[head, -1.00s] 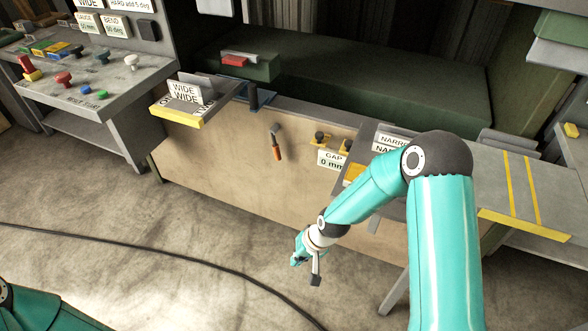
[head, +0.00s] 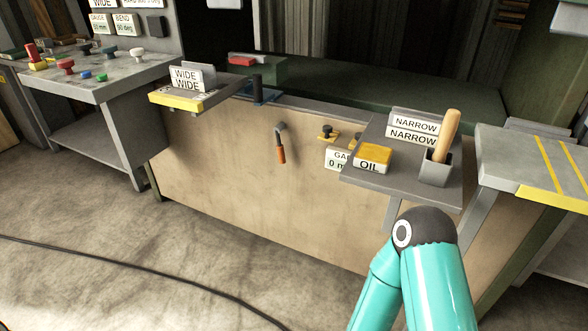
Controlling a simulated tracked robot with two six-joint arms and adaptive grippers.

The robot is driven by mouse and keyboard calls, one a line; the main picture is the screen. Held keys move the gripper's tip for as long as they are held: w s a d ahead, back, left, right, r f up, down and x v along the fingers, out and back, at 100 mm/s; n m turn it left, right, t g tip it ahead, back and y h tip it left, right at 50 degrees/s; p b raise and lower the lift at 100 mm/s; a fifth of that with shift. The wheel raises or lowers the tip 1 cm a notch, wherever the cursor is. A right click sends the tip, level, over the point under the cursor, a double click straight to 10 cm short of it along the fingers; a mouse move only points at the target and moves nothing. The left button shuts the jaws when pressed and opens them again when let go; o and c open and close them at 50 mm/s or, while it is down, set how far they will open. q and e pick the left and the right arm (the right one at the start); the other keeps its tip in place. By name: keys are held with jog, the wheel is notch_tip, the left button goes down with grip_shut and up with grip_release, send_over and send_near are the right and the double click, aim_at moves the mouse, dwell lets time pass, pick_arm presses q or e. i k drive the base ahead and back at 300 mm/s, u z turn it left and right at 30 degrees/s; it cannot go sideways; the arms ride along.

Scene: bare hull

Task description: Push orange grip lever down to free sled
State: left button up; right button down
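The orange grip lever (head: 281,154) hangs on the front of the tan panel (head: 225,160), left of the middle knobs. It has a grey upper bend and an orange grip pointing down. No gripper is near it in the picture. My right arm's teal elbow shows at the bottom right, but its gripper is out of the picture. My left gripper is also out of the picture. I cannot tell which part is the sled.
A grey tray with an OIL box (head: 373,157), NARROW signs (head: 414,131) and a wooden handle (head: 447,135) juts out at the right. A WIDE shelf (head: 193,96) juts out at the left. A black cable (head: 150,267) crosses the open floor.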

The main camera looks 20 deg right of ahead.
aim_at(281, 126)
jog(key=k, duration=1.1)
jog(key=u, duration=0.4)
jog(key=i, duration=1.7)
jog(key=z, duration=0.75)
